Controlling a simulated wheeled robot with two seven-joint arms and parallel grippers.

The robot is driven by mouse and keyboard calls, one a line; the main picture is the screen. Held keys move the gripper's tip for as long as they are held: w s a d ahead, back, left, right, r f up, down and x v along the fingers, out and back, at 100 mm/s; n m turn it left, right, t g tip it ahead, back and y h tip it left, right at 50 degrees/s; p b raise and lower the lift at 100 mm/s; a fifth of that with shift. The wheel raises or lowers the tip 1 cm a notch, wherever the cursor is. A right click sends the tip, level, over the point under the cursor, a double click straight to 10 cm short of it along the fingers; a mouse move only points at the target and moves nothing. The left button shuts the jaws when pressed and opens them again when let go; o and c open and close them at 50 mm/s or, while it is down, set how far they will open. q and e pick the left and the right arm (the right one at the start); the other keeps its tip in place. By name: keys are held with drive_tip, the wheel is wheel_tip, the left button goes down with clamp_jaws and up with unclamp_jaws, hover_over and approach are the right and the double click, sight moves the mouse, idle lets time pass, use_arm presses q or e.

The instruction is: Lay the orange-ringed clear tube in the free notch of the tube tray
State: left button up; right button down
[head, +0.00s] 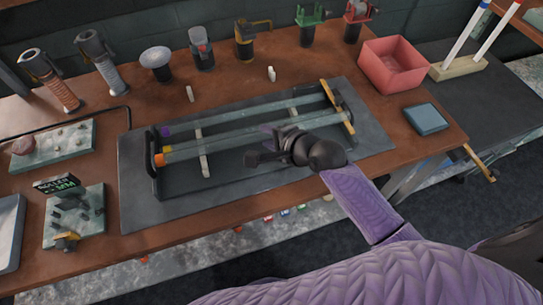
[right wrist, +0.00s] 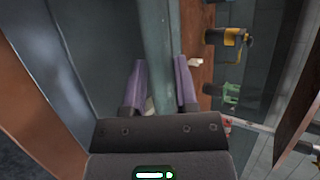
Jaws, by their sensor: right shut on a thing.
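The orange-ringed clear tube (head: 225,145) lies across the tube tray (head: 158,183) as the front one of the tubes. Its orange ring (head: 159,159) is at the tray's left end rail. Whether it is seated in a notch or just above it, I cannot tell. My right gripper (head: 277,140) is over the middle of the tray and hides part of the tube. In the right wrist view its two purple fingers (right wrist: 161,85) stand on either side of a clear tube (right wrist: 158,35), shut on it. A purple-ringed tube (head: 220,122) lies behind. My left gripper is not in view.
The tray stands on a dark mat (head: 135,205) on the brown bench. A red bin (head: 393,64) and a blue block (head: 426,119) are at the right. Stands and tools line the back. Small fixtures (head: 73,213) are at the left.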

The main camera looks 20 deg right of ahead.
wheel_tip(320, 180, down, 6)
drive_tip(key=shift+f+b, duration=0.1)
drive_tip(key=shift+b, duration=1.15)
drive_tip(key=shift+w+r, duration=0.1)
drive_tip(key=shift+r, duration=0.15)
drive_tip(key=shift+f, duration=0.1)
drive_tip(key=c, duration=0.8)
unclamp_jaws()
drive_tip(key=shift+f, duration=0.1)
drive_tip(key=o, duration=0.4)
